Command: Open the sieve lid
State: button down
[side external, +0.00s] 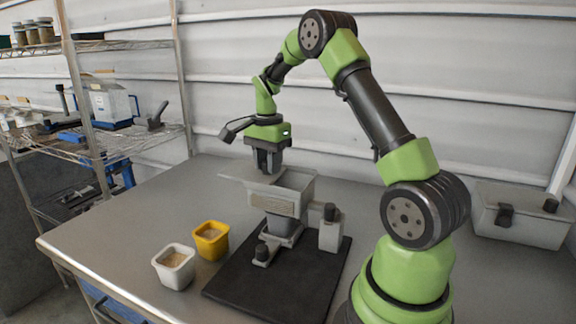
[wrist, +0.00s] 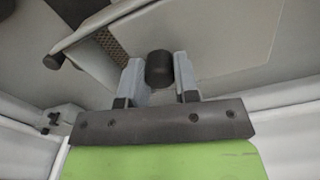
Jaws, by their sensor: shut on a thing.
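The sieve hopper (side external: 309,186) is a light grey, flared box on a stand at the middle of the table. Its flat grey lid (side external: 238,175) sits across its top in the side view and sticks out past the left rim. My gripper (side external: 268,168) points down over the lid. In the wrist view my gripper (wrist: 158,68) is shut on the lid's dark round knob (wrist: 159,66), with a finger on each side. The lid plate (wrist: 225,45) fills much of that view, and a strip of sieve mesh (wrist: 113,45) shows beside it. The fingertips' contact is hidden in the side view.
The stand is on a black mat (side external: 285,285). A white tub (side external: 174,268) and a yellow tub (side external: 211,240), both with pale contents, stand to its left. Wire shelves (side external: 130,140) are at left.

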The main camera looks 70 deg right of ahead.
jog(key=shift+w, duration=1.45)
jog(key=c, duration=0.8)
grip_release()
jog(key=shift+c, duration=0.2)
notch_tip(320, 180, up, 10)
